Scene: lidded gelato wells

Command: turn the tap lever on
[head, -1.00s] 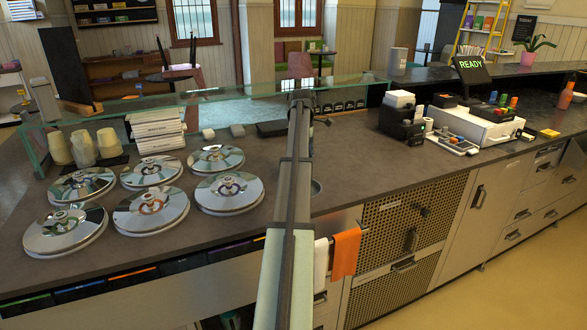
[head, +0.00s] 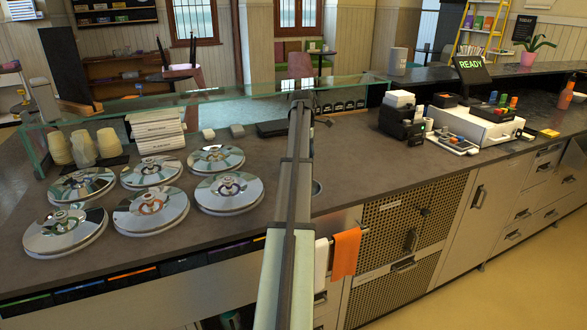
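My arm reaches straight away from the camera over the counter (head: 360,160), and its far end is near the glass screen. My gripper's fingers do not show; they seem hidden behind the arm. A small dark piece sticks out to the right of the arm's far end; I cannot tell what it belongs to. No tap or lever can be made out. A sliver of a round metal rim (head: 317,187) shows on the counter just right of the arm, the rest of it covered.
Several shiny round lids (head: 150,207) cover the left counter, with paper cups (head: 83,147) and stacked white boxes (head: 155,130) behind. A low glass screen (head: 230,100) runs along the back. A black device (head: 402,120) and white till (head: 475,125) stand right. Orange cloth (head: 345,253) hangs in front.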

